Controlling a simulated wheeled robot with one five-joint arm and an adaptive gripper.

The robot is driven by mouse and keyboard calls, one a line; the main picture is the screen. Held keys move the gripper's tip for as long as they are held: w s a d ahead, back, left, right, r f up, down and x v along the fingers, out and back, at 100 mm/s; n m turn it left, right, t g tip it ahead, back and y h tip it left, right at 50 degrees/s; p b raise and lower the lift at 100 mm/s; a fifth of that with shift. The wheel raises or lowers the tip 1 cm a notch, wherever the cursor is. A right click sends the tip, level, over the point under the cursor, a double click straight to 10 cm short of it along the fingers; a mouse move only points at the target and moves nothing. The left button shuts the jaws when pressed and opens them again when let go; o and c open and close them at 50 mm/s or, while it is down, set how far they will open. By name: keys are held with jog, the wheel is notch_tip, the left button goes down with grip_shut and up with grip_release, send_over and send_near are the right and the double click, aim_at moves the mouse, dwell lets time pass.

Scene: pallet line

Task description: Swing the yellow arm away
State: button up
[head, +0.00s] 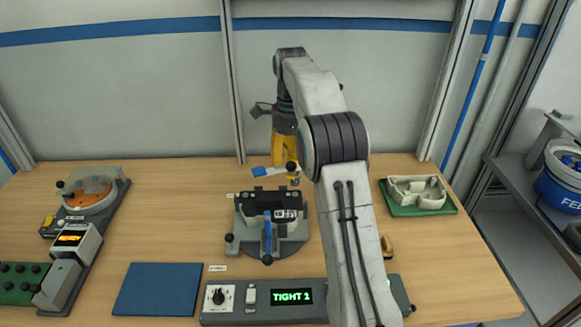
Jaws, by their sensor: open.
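The yellow arm (285,151) stands at the back of the bench, behind a dark clamp fixture (245,228), partly hidden by my arm. A black knob and a small yellow piece show at its lower front. My gripper (260,109) is at the end of my arm, above and in front of the back wall in the picture, close to the top of the yellow arm. It looks open and empty. I cannot tell whether it touches the yellow arm. The fixture has a blue lever (267,236) at its front.
A control panel (245,308) reading "TIGHT 1" lies at the front. A blue mat (158,290) is left of it. A round orange-topped station (90,192) is far left. A green tray (415,210) with a pale part is right. Bare wood lies left of the fixture.

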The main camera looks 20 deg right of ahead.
jog(key=shift+f, duration=1.4)
jog(key=shift+c, duration=0.2)
grip_shut()
